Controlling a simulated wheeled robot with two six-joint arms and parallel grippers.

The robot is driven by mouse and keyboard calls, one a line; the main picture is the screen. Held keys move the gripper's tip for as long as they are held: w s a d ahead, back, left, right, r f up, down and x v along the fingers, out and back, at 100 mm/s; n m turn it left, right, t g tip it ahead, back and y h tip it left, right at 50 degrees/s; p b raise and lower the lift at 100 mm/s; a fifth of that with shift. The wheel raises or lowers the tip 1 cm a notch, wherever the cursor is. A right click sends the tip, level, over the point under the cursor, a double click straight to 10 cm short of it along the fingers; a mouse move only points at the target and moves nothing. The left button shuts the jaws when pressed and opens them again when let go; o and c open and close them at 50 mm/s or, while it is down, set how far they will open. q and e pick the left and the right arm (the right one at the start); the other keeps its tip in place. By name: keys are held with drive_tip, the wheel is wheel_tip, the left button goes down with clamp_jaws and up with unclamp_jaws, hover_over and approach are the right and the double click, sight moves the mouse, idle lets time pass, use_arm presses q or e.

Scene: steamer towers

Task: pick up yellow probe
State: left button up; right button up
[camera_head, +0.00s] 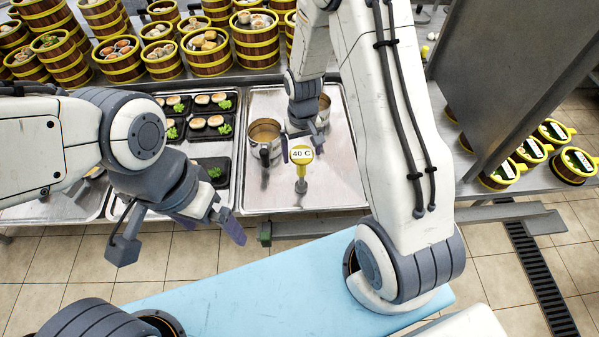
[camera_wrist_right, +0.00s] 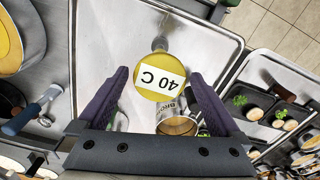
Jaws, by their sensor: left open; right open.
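The yellow probe (camera_head: 301,155) has a round yellow head with a "40 C" label and a metal lower part over the tray. It also shows in the right wrist view (camera_wrist_right: 160,82), its head in the gap between the fingertips. My right gripper (camera_head: 303,145) is open, just behind the probe's head in the head view; its fingers (camera_wrist_right: 160,85) flank the head in the wrist view. I cannot tell whether they touch it. My left gripper (camera_head: 180,238) is open and empty, in front of the counter's edge, well left of the probe.
A metal tray (camera_head: 335,190) lies under the probe. A metal pot (camera_head: 264,136) stands left of it, another pot (camera_head: 324,108) behind. Black dumpling dishes (camera_head: 212,170) are to the left. Bamboo steamers (camera_head: 256,42) line the back. Labelled yellow items (camera_head: 533,150) sit at right.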

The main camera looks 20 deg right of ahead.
sight(301, 172)
drive_tip(key=shift+f+p, duration=0.4)
drive_tip(key=shift+f, duration=0.1)
wheel_tip(301, 172, down, 3)
drive_tip(key=shift+w+f+p, duration=0.1)
drive_tip(key=shift+w+p, duration=0.05)
drive_tip(key=shift+p, duration=0.6)
drive_tip(key=shift+f, duration=0.6)
clamp_jaws()
drive_tip(key=shift+r, duration=0.15)
